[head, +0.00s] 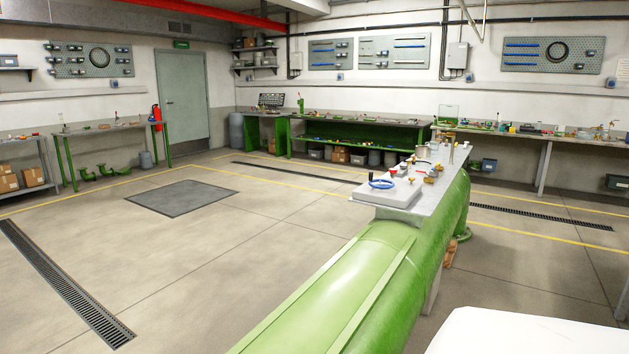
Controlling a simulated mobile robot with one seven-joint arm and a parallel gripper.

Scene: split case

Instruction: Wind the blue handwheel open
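The blue handwheel (382,184) lies flat on a light grey block (389,195) on top of the green pipe-shaped casing. It looks like a small blue ring, seen from some way off. How far the handwheel is turned cannot be told. My gripper is not in view.
The long green casing (330,285) runs from the bottom of the view to the grey-topped bench (432,178) with small brass fittings. Open floor (200,270) lies to the left, with a drain grate (62,285) and a dark floor plate (180,198). Green workbenches (360,135) line the back wall.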

